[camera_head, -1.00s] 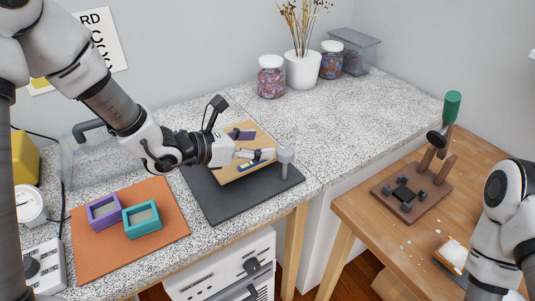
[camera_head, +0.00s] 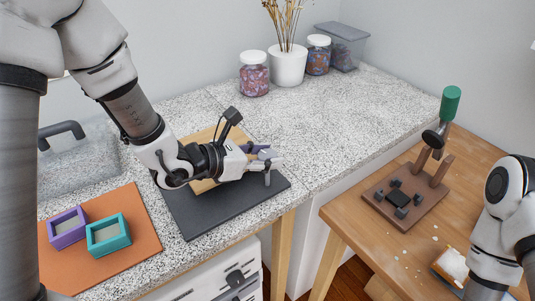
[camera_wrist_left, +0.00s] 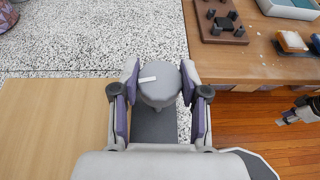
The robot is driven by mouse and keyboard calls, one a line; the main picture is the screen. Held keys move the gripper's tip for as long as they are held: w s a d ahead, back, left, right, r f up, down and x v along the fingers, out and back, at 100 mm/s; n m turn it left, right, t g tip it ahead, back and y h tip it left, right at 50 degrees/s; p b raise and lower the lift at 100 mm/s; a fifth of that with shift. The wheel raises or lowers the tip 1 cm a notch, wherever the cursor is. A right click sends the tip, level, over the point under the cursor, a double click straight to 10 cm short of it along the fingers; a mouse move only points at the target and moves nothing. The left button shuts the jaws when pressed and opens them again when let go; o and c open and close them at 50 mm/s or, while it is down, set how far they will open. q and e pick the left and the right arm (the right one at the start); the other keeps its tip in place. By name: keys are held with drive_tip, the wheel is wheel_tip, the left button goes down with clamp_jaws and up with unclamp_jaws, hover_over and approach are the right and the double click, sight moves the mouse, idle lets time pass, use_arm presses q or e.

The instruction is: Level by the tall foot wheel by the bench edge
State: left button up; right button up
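The tall foot wheel, a round grey cap with a white mark (camera_wrist_left: 160,84), stands between the two fingers of my left gripper (camera_wrist_left: 160,76). The finger pads lie close along both its sides; I cannot tell whether they press on it. In the head view my left gripper (camera_head: 262,156) reaches over a wooden board (camera_head: 204,186) from the left and partly hides the wheel, whose grey stem (camera_head: 267,179) shows below the fingers. The board sits over a dark mat (camera_head: 207,222) near the bench edge. My right gripper shows small at the right of the left wrist view (camera_wrist_left: 297,112), its fingers unclear.
An orange mat (camera_head: 148,262) carries a purple frame (camera_head: 67,228) and a teal frame (camera_head: 108,236). Jars (camera_head: 254,74) and a white vase (camera_head: 288,67) stand at the back. A wooden table (camera_head: 345,215) at right holds a brown stand (camera_head: 410,210). The speckled bench right of the board is clear.

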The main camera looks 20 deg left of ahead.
use_arm(q)
drive_tip(key=shift+c, duration=1.3)
drive_tip(key=shift+f+m+g+h+b, duration=0.15)
drive_tip(key=shift+m+g+h+b, duration=0.25)
drive_tip(key=shift+m+b, duration=0.1)
drive_tip(key=shift+m+g+h, duration=0.3)
drive_tip(key=shift+m+g, duration=0.1)
drive_tip(key=o, duration=1.1)
drive_tip(key=shift+w, duration=0.1)
drive_tip(key=shift+o, duration=0.2)
drive_tip(key=v, duration=0.7)
drive_tip(key=shift+a, duration=0.15)
